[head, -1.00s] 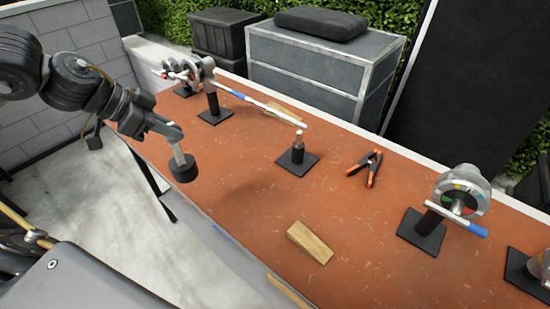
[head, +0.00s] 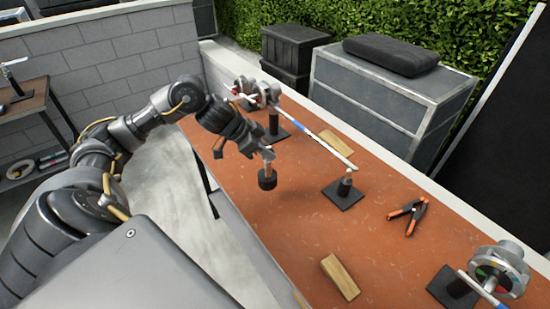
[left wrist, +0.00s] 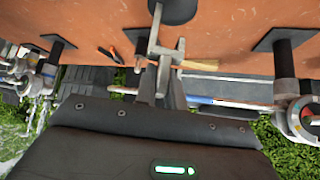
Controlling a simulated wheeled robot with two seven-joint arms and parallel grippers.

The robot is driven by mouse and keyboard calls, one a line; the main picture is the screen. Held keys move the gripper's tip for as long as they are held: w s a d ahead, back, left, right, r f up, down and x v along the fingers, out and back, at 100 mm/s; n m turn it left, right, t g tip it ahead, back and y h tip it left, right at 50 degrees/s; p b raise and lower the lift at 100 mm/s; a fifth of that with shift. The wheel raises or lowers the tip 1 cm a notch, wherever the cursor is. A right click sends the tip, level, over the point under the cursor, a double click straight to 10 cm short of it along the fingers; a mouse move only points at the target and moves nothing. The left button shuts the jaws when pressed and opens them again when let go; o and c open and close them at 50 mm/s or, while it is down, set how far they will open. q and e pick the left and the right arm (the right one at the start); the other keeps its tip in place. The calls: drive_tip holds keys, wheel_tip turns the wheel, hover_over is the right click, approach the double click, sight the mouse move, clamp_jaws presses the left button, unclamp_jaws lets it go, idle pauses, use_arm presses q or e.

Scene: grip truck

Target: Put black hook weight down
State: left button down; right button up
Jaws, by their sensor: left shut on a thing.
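The black hook weight (head: 267,179) hangs from my left gripper (head: 267,155) in the head view, over the left part of the orange-brown table (head: 300,235). My left gripper is shut on its hook. The weight appears to hang above the tabletop, but its exact height is hard to tell. In the left wrist view, the black weight (left wrist: 172,10) shows at the top edge, partly cut off, beyond the gripper fingers (left wrist: 158,50). My right gripper is not in view.
A black-based stand with a small post (head: 345,190) is right of the weight. A grip head with a long rod (head: 315,138) stands behind. Bare tabletop lies between.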

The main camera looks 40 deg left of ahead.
use_arm(q)
drive_tip(key=w+f, duration=0.3)
drive_tip(key=shift+f, duration=0.2)
drive_tip(key=f+p, duration=0.1)
drive_tip(key=f, duration=0.2)
drive_tip(key=shift+w+f+p, duration=0.2)
drive_tip(key=shift+f+p, duration=0.15)
drive_tip(key=shift+d, duration=0.1)
drive_tip(key=c, duration=1.5)
unclamp_jaws()
drive_tip(key=shift+s+f, duration=0.1)
drive_tip(key=shift+f, duration=0.05)
